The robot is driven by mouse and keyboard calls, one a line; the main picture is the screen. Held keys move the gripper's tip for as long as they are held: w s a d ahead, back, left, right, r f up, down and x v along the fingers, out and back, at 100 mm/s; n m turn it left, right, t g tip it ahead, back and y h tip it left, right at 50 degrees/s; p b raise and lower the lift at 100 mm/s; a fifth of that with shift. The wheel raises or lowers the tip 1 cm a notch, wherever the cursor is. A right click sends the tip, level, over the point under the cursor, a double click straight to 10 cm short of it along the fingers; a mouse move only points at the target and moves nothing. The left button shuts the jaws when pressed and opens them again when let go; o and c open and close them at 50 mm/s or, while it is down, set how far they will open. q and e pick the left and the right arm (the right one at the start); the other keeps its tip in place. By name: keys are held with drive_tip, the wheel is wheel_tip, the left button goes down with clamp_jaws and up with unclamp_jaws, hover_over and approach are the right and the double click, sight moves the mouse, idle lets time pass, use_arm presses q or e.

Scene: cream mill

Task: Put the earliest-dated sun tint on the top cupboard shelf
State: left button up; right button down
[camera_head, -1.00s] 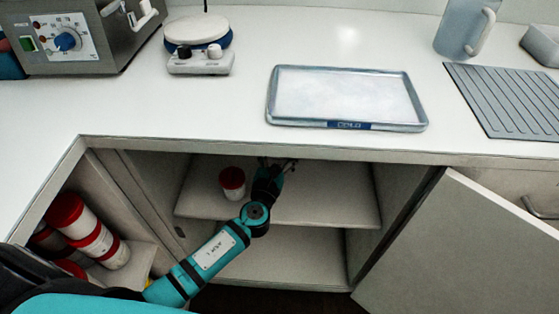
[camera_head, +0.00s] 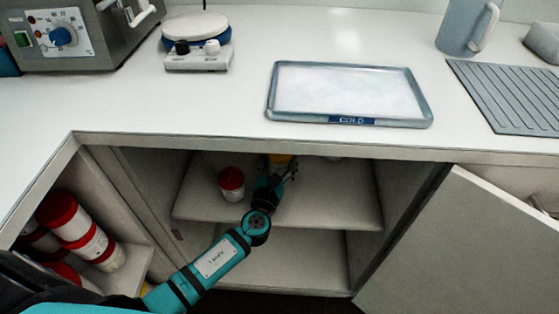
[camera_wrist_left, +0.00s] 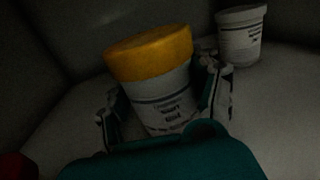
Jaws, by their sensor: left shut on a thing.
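My left gripper (camera_head: 277,174) reaches into the open cupboard over its top shelf (camera_head: 325,205). In the left wrist view the left gripper (camera_wrist_left: 165,115) is shut on a white jar with a yellow lid (camera_wrist_left: 165,92), which leans a little; its label is too dark and small to read. A red-lidded white jar (camera_head: 231,184) stands on the same shelf, left of the gripper. A white labelled jar (camera_wrist_left: 241,35) stands behind, at the upper right of the wrist view. My right gripper is not in view.
The cupboard door (camera_head: 470,250) stands open at the right. A lower shelf (camera_head: 285,262) looks empty where it shows. Several red-lidded jars (camera_head: 85,235) are in the left compartment. A tray marked COLD (camera_head: 350,95) lies on the counter above.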

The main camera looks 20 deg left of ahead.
sight(277, 169)
use_arm(q)
drive_tip(key=o, duration=1.4)
drive_tip(key=shift+c, duration=0.2)
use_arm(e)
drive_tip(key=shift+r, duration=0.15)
use_arm(q)
drive_tip(key=shift+r, duration=0.1)
drive_tip(key=s, duration=0.4)
drive_tip(key=shift+d+p, duration=0.2)
drive_tip(key=shift+p, duration=0.1)
drive_tip(key=s, duration=0.7)
drive_tip(key=shift+s+d, duration=0.15)
drive_tip(key=shift+d, duration=0.15)
drive_tip(key=shift+s, duration=0.35)
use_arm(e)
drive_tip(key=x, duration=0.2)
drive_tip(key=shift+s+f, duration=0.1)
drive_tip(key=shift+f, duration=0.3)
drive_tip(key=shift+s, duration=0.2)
